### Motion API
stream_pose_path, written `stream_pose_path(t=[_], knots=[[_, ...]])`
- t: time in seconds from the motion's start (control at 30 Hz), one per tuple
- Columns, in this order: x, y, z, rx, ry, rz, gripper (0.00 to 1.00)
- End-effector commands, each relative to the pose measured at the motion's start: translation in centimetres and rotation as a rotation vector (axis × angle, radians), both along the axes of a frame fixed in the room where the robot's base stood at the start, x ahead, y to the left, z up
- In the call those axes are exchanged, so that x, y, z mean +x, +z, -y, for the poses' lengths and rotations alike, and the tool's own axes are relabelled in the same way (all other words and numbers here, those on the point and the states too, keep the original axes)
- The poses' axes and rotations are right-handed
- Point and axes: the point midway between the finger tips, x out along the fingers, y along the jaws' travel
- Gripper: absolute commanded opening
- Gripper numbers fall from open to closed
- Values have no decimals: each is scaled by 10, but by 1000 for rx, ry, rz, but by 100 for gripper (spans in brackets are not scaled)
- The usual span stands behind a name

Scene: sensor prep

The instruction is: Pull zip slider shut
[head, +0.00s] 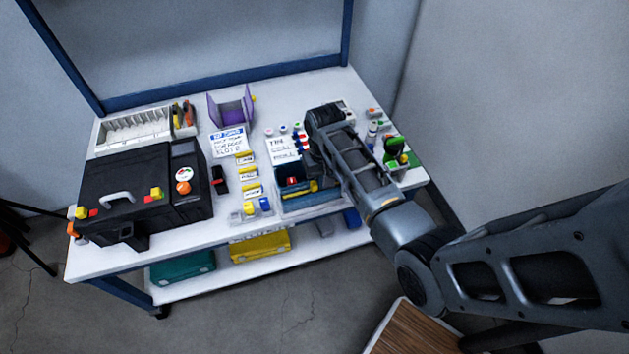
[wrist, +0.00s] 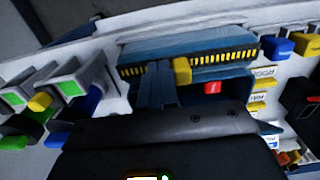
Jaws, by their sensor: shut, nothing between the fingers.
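A blue zip pouch (wrist: 190,48) lies below my gripper, with a row of yellow zip teeth (wrist: 225,60) along its opening. The yellow slider (wrist: 182,71) sits near the middle of that row. The pouch also shows in the head view (head: 312,201), partly covered by my arm. My gripper (wrist: 156,72) is shut and empty, its fingertips just left of the slider in the wrist view. I cannot tell whether they touch it. A red item (wrist: 212,88) shows inside the pouch opening, right of the slider. The fingertips are hard to make out in the head view.
A purple holder (head: 232,108) and a white bin tray (head: 133,130) are at the back. Yellow labelled blocks (head: 250,175) stand left of the pouch. Green-topped items (head: 396,150) stand on the right.

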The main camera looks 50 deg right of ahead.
Motion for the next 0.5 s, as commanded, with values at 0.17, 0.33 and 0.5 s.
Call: stream_pose_path(t=[0.17,0.33,0.5], knots=[[4,0,-6,0,1,0,0],[9,1,-13,-1,3,1,0],[13,0,-19,-1,2,1,0]])
